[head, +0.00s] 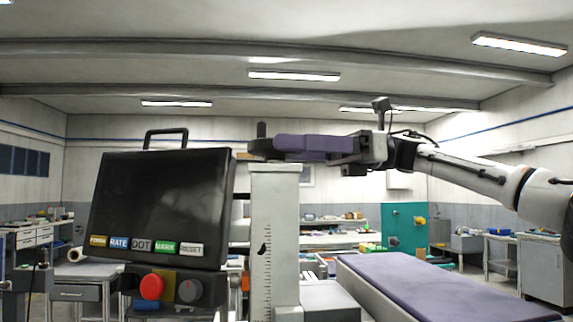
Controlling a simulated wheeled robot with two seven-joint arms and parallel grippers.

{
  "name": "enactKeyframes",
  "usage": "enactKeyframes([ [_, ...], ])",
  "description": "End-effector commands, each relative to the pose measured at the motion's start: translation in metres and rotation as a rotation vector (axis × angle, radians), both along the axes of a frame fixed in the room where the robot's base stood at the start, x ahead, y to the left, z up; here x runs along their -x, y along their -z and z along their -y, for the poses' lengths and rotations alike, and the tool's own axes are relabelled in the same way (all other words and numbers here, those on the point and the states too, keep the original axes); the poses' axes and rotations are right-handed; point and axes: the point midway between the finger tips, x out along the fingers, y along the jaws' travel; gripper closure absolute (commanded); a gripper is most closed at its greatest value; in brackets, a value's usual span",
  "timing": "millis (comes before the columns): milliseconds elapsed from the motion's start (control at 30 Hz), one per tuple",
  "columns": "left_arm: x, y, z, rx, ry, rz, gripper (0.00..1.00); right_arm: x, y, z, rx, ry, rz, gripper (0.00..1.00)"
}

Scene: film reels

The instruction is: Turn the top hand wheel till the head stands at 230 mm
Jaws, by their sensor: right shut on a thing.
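The top hand wheel (262,154) is a dark disc on top of the pale upright column (274,190), with a short upright knob (262,130) at its left. My right gripper (284,146) reaches in from the right at wheel height. Its purple-grey fingers are shut on the wheel's right side and hide part of it. The column's front has a ruled scale (267,285) with a small black pointer (264,246) about halfway down. The scale's figures are too small to read. My left gripper is out of view.
A dark-screened console (160,205) with labelled buttons, a red button (152,287) and a dial (189,291) stands close left of the column. A long purple padded table (440,285) extends at the lower right. Workbenches line the back. The space above the wheel is clear.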

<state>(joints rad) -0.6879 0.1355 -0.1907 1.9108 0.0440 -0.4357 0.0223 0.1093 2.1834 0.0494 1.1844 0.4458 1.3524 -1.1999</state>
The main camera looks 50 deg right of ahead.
Motion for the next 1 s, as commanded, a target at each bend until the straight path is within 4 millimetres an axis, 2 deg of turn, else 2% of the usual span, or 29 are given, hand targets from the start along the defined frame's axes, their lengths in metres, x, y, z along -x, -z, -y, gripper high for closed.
enactKeyframes([
  [33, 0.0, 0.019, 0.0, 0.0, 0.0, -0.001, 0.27, 0.004, 0.006, -0.001, -0.001, 0.037, 0.012, 0.56],
  [200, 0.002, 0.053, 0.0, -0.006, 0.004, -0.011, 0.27, 0.006, 0.007, -0.004, 0.001, 0.189, 0.014, 0.56],
  [300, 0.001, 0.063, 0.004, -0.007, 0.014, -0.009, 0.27, 0.008, 0.006, -0.005, 0.003, 0.284, 0.013, 0.56],
  [600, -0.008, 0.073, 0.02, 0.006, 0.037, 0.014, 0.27, 0.01, 0.004, -0.01, 0.006, 0.568, 0.01, 0.56],
  [1000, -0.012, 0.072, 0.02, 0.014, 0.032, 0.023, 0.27, 0.01, -0.002, -0.015, 0.005, 0.844, 0.007, 0.56],
])
